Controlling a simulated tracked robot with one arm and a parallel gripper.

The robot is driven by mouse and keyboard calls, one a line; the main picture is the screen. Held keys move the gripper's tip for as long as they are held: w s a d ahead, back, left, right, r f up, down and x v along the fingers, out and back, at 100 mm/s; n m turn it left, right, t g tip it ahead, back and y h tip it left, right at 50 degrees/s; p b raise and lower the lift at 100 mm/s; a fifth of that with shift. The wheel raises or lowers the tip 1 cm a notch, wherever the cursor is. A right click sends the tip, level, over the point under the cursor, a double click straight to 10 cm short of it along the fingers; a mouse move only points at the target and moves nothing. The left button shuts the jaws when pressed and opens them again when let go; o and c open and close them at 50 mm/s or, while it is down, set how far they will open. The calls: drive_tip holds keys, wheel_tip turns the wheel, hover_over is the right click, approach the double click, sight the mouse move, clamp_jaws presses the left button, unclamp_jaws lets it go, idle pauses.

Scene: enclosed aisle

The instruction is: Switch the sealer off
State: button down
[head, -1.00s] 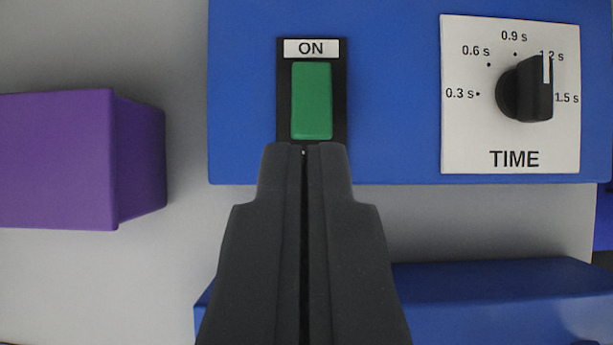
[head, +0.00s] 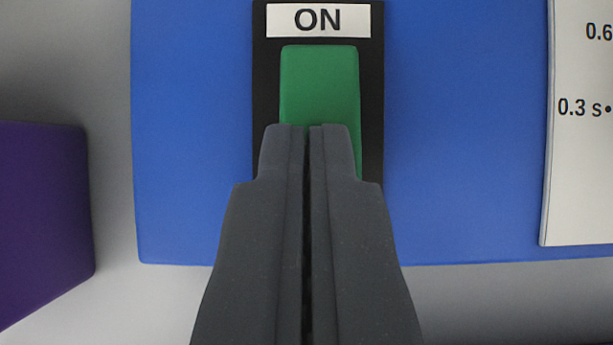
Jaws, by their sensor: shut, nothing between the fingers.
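The sealer's blue panel (head: 190,130) fills the middle and right of the head view. On it is a green rocker switch (head: 320,82) in a black frame (head: 370,110), under a white label reading "ON" (head: 318,20). My gripper (head: 307,128) is shut and empty. Its fingertips overlap the lower part of the green rocker in the picture and hide it and the bottom of the frame. I cannot tell whether the fingertips touch the rocker.
A white dial plate (head: 585,150) with time marks stands at the right edge; its knob is out of view. A purple block (head: 40,215) is at the left. A grey surface (head: 110,310) shows below and left of the panel.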

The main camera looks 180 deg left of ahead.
drive_tip(key=shift+f, duration=0.15)
drive_tip(key=shift+s+f+t, duration=0.15)
drive_tip(key=shift+f+t, duration=0.05)
drive_tip(key=shift+t, duration=0.1)
drive_tip(key=shift+r, duration=0.1)
drive_tip(key=shift+w+r, duration=0.4)
drive_tip(key=shift+w, duration=0.4)
drive_tip(key=shift+r, duration=0.1)
